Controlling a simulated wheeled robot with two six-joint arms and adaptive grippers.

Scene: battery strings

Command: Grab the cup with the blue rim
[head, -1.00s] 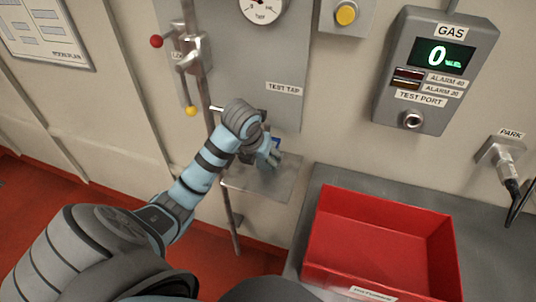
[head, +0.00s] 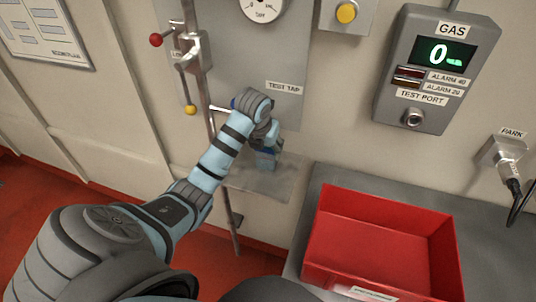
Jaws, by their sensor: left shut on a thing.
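My left gripper (head: 267,150) is low over the small grey shelf under the TEST TAP label, with my forearm reaching in from the left. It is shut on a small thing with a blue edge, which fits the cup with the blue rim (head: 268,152). The gripper and wrist hide most of the cup, so I cannot tell whether its base touches the shelf (head: 245,182). My right gripper is not in view.
A red open tray (head: 335,200) stands on the grey bench at the right. A metal pipe with red and yellow knobs rises left of the wrist. A GAS panel (head: 436,70) and a PARK socket (head: 503,152) are on the wall.

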